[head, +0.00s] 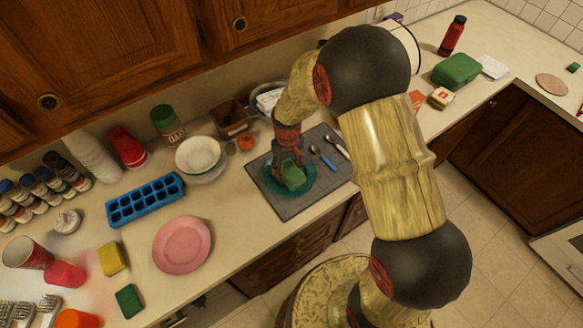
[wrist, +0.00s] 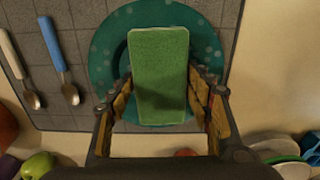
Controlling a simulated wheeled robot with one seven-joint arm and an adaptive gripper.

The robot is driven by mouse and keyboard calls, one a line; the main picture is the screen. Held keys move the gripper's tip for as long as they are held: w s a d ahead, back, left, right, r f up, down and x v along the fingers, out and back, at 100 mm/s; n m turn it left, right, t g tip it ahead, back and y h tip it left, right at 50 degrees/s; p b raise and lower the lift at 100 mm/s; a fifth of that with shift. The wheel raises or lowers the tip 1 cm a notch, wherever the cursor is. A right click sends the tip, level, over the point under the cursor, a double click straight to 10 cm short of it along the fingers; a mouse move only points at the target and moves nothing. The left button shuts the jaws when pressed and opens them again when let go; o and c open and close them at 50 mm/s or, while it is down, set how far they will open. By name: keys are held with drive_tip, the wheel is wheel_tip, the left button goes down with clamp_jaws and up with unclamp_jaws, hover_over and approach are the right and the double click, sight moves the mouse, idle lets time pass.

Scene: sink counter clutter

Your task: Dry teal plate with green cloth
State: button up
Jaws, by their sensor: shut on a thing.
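The teal plate (head: 308,183) lies on a grey mat on the counter in the head view. In the wrist view the plate (wrist: 104,52) shows lighter dots on its surface. The green cloth (wrist: 160,72) looks like a flat, folded rectangular block. It also shows over the plate in the head view (head: 293,178). My gripper (wrist: 163,88) is shut on the green cloth and points down over the plate. The cloth covers the middle of the plate. I cannot tell whether the cloth touches the plate.
The grey mat (head: 290,208) also bears spoons, one with a blue handle (head: 321,155). A tomato (head: 245,142) and a stacked white bowl (head: 198,153) stand to the left. A pink plate (head: 182,245) and blue ice tray (head: 145,199) lie farther left. Counter near the mat's left edge is clear.

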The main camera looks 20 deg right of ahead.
drive_tip(key=shift+s+a, duration=0.1)
drive_tip(key=shift+a, duration=1.45)
drive_tip(key=shift+d, duration=3.6)
drive_tip(key=shift+r+p, duration=1.95)
drive_tip(key=shift+r, duration=1)
drive_tip(key=shift+r, duration=0.1)
wheel_tip(320, 180, up, 3)
drive_tip(key=shift+f+p, duration=0.1)
drive_tip(key=shift+p, duration=0.85)
